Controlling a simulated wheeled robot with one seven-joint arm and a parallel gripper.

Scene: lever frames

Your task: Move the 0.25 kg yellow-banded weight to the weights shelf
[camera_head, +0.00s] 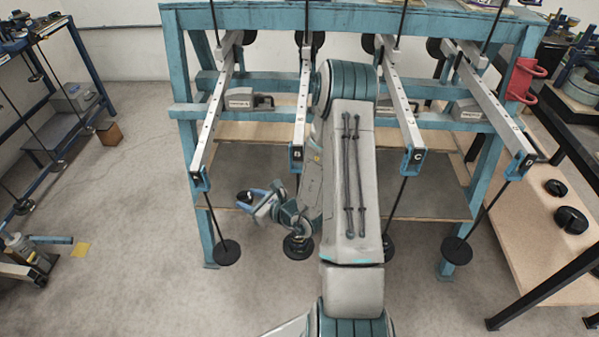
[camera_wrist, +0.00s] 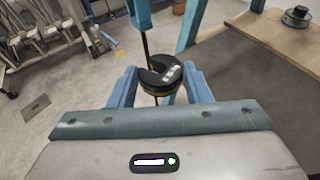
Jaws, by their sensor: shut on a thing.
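The yellow-banded weight (camera_wrist: 160,76) is a black slotted disc with a thin yellow band and a pale label. My gripper (camera_wrist: 160,90) is shut on it, with blue fingers at its two sides. In the head view my gripper (camera_head: 257,202) is low in front of the lever frame, to the right of lever A's rod, with a dark disc at its tip. In the wrist view a thin rod (camera_wrist: 146,42) runs down behind the weight; I cannot tell whether it touches the slot. A wooden shelf (camera_head: 535,240) at the right bears two black weights (camera_head: 571,219).
The teal lever frame (camera_head: 187,150) carries levers A to D with hanging rods and black discs, including one at the left (camera_head: 227,252) and one at the right (camera_head: 456,250). A dark-legged table stands at the right.

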